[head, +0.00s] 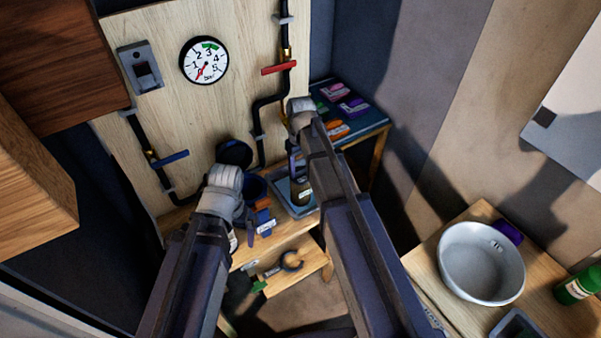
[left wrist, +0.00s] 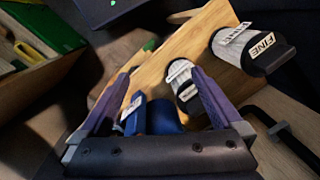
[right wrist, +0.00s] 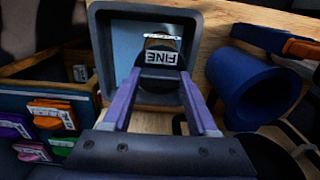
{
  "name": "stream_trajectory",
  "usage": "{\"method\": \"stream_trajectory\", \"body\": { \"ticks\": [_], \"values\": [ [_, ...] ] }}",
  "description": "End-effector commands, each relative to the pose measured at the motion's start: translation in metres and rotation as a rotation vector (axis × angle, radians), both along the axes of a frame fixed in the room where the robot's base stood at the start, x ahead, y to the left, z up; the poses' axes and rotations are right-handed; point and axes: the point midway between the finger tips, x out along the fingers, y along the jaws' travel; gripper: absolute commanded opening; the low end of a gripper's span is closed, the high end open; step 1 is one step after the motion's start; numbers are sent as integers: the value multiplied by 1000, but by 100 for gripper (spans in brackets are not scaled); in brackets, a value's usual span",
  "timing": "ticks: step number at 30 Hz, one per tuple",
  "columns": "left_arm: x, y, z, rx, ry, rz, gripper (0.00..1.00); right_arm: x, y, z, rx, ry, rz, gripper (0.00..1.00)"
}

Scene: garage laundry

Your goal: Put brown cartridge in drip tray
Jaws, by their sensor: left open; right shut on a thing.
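The brown cartridge (head: 302,193) is a dark brown cylinder with a pale label. In the right wrist view its dark end reads "FINE" (right wrist: 161,59). My right gripper (right wrist: 160,76) is shut on it. The cartridge is upright or nearly so, within the outline of the grey, square drip tray (right wrist: 104,50). I cannot tell whether it touches the tray floor. In the head view the tray (head: 281,190) sits on the wooden bench. My left gripper (left wrist: 160,76) is open and empty, above the bench left of the tray; its fingers are mostly hidden in the head view.
A blue cup (right wrist: 262,85) stands beside the tray. A blue table (head: 362,122) with coloured packets stands behind the tray. A metal bowl (head: 480,262) is at right; pipes run up the back board.

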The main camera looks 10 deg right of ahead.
Motion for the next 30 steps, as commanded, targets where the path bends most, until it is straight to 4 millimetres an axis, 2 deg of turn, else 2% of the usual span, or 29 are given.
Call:
{"method": "stream_trajectory", "body": {
  "ticks": [11, 12, 19, 30],
  "values": [
    [0, 0, -4, 0, 0, 0, 100, 0, 0, -4, 0, 0, 0, 0],
    [0, 0, -3, 0, 0, 0, 100, 0, 0, -3, 0, 0, 0, 62],
    [0, 0, -3, 0, 0, 0, 100, 0, 0, -2, 0, 0, 0, 88],
    [0, 0, 0, 0, 0, 0, 100, 0, 0, 0, 0, 0, 0, 89]
  ]
}}
